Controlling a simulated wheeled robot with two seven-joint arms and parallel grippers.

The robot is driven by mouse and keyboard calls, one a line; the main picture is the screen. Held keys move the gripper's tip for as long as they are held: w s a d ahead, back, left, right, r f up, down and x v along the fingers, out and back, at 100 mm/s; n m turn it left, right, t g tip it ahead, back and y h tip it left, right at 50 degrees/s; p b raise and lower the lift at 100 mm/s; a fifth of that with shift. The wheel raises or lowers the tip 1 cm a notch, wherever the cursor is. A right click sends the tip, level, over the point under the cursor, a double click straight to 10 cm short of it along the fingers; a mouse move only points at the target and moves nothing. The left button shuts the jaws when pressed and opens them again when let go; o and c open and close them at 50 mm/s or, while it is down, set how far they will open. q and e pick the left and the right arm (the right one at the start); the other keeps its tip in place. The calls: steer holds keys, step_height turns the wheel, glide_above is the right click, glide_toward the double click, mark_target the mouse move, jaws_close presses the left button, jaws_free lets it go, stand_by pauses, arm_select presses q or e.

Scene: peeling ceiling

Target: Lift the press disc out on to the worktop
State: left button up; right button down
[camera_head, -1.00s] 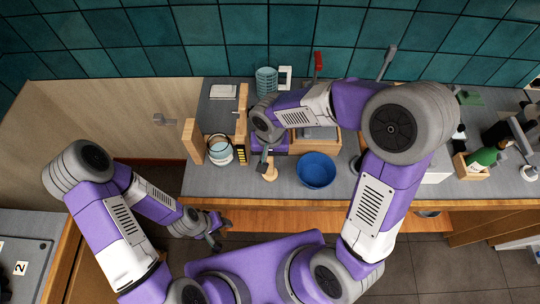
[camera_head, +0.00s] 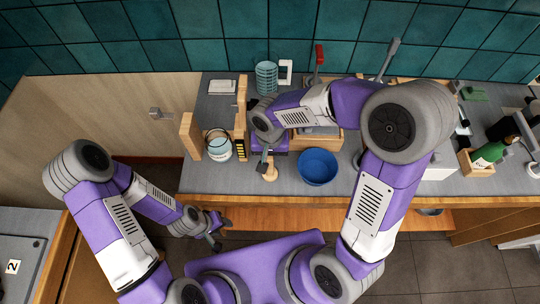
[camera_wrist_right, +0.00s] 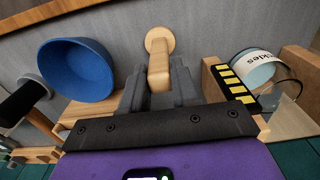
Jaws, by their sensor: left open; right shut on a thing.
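A pale wooden piece with a round disc end and a thick stem, which I take to be the press disc (camera_wrist_right: 158,42), is in front of my right gripper (camera_wrist_right: 160,88). The right gripper is shut on its stem. In the head view the right gripper (camera_head: 264,161) points down at the worktop (camera_head: 340,182), with the wooden piece (camera_head: 270,174) just below it. I cannot tell whether the disc touches the worktop. My left gripper (camera_head: 217,232) is open and empty, low in front of the counter. A glass jar (camera_head: 218,146) with a pickles label (camera_wrist_right: 262,58) stands left of the right gripper.
A blue bowl (camera_head: 317,167) stands close to the right of the right gripper. Upright wooden boards (camera_head: 191,136) and a yellow-and-black striped block (camera_head: 240,147) flank the jar. A teal ribbed cup (camera_head: 266,78) is behind.

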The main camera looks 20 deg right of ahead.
steer(key=shift+f+b, duration=0.35)
steer(key=shift+b, duration=0.05)
stand_by(0.4)
steer(key=c, duration=0.8)
jaws_free()
step_height(320, 180, up, 8)
steer(key=shift+f+p, duration=0.15)
steer(key=shift+p, duration=0.45)
